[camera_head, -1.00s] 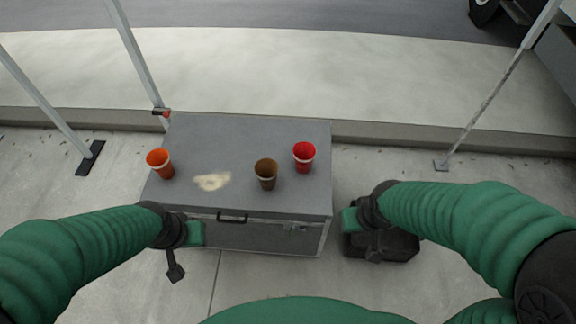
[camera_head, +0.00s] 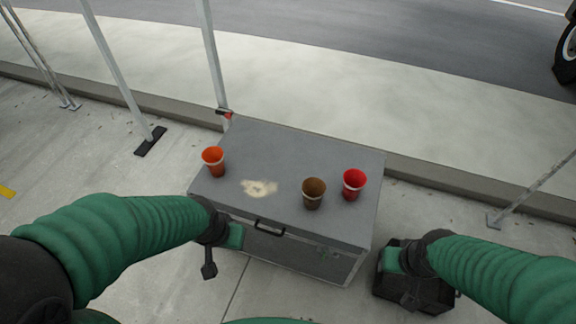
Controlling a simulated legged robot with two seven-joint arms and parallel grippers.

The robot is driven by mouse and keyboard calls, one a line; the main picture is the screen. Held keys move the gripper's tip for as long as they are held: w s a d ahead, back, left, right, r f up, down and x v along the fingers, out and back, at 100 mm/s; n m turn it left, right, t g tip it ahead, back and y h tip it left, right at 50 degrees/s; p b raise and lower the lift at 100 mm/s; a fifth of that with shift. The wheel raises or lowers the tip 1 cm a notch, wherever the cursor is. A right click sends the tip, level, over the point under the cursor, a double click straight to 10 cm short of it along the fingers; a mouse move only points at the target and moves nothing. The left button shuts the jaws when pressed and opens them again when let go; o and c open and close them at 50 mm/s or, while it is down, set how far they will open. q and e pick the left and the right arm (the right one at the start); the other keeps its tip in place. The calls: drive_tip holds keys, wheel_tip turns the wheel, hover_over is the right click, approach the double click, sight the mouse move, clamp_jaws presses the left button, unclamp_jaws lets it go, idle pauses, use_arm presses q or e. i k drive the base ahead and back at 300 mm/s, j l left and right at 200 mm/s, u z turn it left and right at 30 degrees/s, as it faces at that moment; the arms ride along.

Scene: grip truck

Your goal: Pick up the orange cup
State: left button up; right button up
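The orange cup (camera_head: 214,162) stands upright near the left end of the top of a grey case (camera_head: 283,150). A brown cup (camera_head: 313,194) and a red cup (camera_head: 353,184) stand upright toward the right end of the case. My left gripper (camera_head: 209,266) is low in front of the case's left front corner, below the orange cup and apart from it. My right gripper (camera_head: 408,292) is low to the right of the case, apart from every cup. Its fingers are not clear against the dark box-like shape there. I cannot make out whether either gripper is open.
A pale stain (camera_head: 259,188) marks the case top between the orange and brown cups. A black handle (camera_head: 269,227) is on its front. Metal poles (camera_head: 211,60) rise behind and left. A curb (camera_head: 440,176) runs behind the case.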

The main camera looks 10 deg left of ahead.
sight(214, 156)
drive_tip(key=i+j+u, duration=0.2)
drive_tip(key=j, duration=0.4)
drive_tip(key=i+j+u, duration=0.15)
drive_tip(key=i+j, duration=0.2)
drive_tip(key=j, duration=0.25)
drive_tip(key=i+j+u, duration=0.2)
drive_tip(key=i+j, duration=0.15)
drive_tip(key=j, duration=0.2)
drive_tip(key=i+j+u, duration=0.15)
drive_tip(key=i+j, duration=0.2)
drive_tip(key=j, duration=0.15)
